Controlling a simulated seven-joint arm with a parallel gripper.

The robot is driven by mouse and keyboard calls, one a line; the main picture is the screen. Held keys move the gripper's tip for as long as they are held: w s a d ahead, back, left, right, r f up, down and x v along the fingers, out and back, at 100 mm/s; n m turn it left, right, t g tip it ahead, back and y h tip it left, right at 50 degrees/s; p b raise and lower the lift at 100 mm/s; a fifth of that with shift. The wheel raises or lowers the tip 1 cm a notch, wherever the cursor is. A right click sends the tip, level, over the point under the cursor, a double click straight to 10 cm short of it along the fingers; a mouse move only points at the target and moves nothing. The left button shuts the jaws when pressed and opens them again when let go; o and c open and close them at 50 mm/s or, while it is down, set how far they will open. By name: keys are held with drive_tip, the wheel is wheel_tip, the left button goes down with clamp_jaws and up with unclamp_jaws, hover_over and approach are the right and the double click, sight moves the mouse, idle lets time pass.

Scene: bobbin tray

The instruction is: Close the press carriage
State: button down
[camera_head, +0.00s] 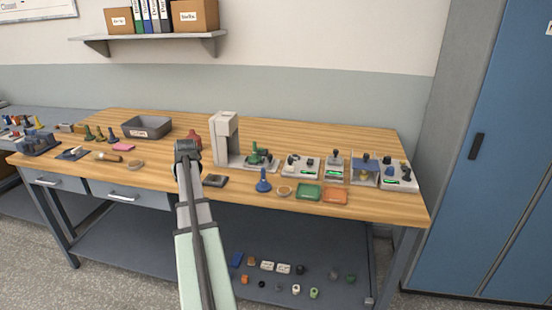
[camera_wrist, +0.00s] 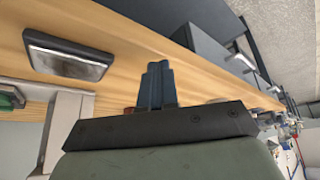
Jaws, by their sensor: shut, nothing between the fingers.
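The press (camera_head: 222,148) is a pale upright column with an overhanging head, standing near the middle of the workbench. A low pale base with a green part (camera_head: 257,156) sits at its right side; I take this for the carriage, which appears out to the right of the column. In the wrist view, a pale frame (camera_wrist: 65,128), apparently the press, shows at the lower left with a green bit (camera_wrist: 9,101) beside it. My gripper (camera_head: 187,150) is left of the press, above the bench and apart from it. Its fingers (camera_wrist: 158,84) are together and empty.
A dark flat block (camera_head: 215,181) lies in front of the press; it also shows in the wrist view (camera_wrist: 68,55). A blue spindle (camera_head: 263,182), green tray (camera_head: 309,192) and orange tray (camera_head: 335,196) stand front right. A red object (camera_head: 193,136) is behind my gripper.

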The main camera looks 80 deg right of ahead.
sight(249, 161)
drive_tip(key=s+d+r+m+h, duration=0.1)
drive_tip(key=s+d+r+m, duration=0.4)
drive_tip(key=s, duration=0.6)
drive_tip(key=s+d+r+m, duration=0.1)
drive_tip(key=s+d+m, duration=0.1)
drive_tip(key=s+d, duration=0.7)
drive_tip(key=s+d+r+m+h, duration=0.1)
drive_tip(key=s+d+r+m, duration=0.25)
drive_tip(key=s, duration=0.95)
drive_tip(key=shift+m, duration=0.35)
drive_tip(key=x, duration=1)
drive_tip(key=shift+s+d+f, duration=0.1)
drive_tip(key=shift+d+f, duration=0.1)
drive_tip(key=w, duration=1.2)
drive_tip(key=shift+a+r, duration=0.1)
drive_tip(key=v, duration=1)
drive_tip(key=shift+s, duration=0.4)
